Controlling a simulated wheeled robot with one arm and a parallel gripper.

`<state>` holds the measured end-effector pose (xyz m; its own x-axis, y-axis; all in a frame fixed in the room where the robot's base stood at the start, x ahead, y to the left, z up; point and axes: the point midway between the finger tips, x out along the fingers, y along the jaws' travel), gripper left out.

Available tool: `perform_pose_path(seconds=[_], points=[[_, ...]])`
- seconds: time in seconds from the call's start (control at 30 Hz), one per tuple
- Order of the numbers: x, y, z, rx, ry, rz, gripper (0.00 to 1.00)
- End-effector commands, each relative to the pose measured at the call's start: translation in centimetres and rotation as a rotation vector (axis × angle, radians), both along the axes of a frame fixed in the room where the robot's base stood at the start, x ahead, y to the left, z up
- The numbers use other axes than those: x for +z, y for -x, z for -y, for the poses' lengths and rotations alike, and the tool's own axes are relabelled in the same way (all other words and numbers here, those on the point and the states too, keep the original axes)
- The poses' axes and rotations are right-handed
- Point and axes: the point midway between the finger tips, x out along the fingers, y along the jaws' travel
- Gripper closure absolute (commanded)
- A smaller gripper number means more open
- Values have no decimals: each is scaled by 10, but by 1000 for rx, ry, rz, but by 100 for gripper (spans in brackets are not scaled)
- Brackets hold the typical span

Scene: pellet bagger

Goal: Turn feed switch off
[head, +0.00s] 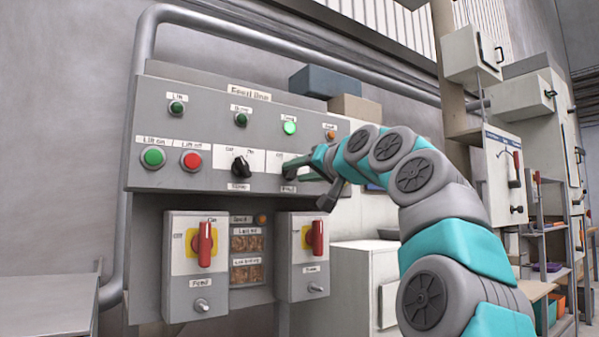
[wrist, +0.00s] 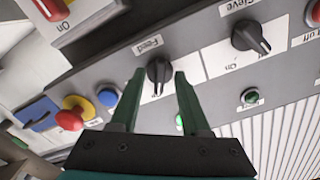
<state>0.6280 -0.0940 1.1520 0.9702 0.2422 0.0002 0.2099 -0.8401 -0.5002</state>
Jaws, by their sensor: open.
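The feed switch (wrist: 158,72) is a black rotary knob on a grey panel, beside a "Feed" label in the wrist view. My gripper (wrist: 161,76) is open, with one green finger on each side of the knob. Whether the fingers touch it I cannot tell. The knob's pointer lies roughly along the fingers; its setting is not clearly readable. In the head view my gripper (head: 298,170) is at the right part of the panel and mostly hides the knob. A green lamp (head: 290,128) above it is lit.
The sieve knob (head: 241,166) is left of my gripper. Green (head: 153,157) and red (head: 191,160) lift buttons are further left. Red-handled isolators (head: 205,243) hang below. A blue button (wrist: 108,97) and a red mushroom button (wrist: 70,120) lie left of the fingers in the wrist view.

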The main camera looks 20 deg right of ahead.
Motion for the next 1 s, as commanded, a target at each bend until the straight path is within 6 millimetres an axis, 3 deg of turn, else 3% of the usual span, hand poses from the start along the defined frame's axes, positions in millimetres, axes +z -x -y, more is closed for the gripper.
perform_pose_path(seconds=[0.07,0.5,1.0], points=[[0,0,0,0,0,0,54],[0,0,0,0,0,0,100],[0,0,0,0,8,1,100]])
